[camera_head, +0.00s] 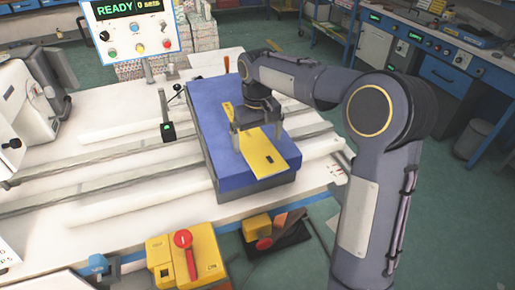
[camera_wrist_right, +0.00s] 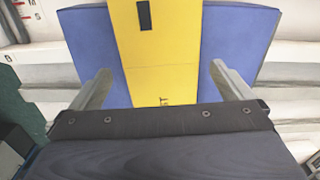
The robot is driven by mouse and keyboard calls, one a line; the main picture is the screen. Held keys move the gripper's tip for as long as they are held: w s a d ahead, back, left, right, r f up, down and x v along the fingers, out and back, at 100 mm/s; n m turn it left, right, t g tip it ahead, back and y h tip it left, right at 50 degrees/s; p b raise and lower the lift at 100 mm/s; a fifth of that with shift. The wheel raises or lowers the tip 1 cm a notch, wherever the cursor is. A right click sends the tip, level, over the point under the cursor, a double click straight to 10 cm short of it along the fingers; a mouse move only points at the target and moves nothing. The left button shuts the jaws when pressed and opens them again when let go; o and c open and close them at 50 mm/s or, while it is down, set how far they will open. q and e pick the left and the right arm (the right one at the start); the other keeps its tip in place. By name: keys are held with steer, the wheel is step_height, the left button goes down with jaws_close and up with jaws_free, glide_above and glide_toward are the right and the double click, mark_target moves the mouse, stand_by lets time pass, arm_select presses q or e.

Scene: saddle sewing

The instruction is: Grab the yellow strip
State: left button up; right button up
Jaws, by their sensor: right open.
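The yellow strip (camera_head: 262,150) lies lengthwise on top of a blue block (camera_head: 205,115) on the white work table. It has a small dark slot near its front end. My right gripper (camera_head: 257,142) is over the strip, pointing down. In the right wrist view the strip (camera_wrist_right: 158,60) runs between the two open fingers (camera_wrist_right: 160,88), with one finger on each side of it and a gap of blue block (camera_wrist_right: 240,40) showing on both sides. Whether the fingertips touch the block cannot be told. My left gripper is not in view.
The white table (camera_head: 100,150) has long rails. A grey machine (camera_head: 28,105) stands at the left and a display panel (camera_head: 130,30) at the back. A yellow box with a red switch (camera_head: 185,255) sits at the front edge.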

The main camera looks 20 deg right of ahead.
steer(key=shift+f, duration=0.75)
steer(key=c, duration=0.9)
steer(key=shift+c, duration=0.2)
steer(key=shift+r, duration=0.2)
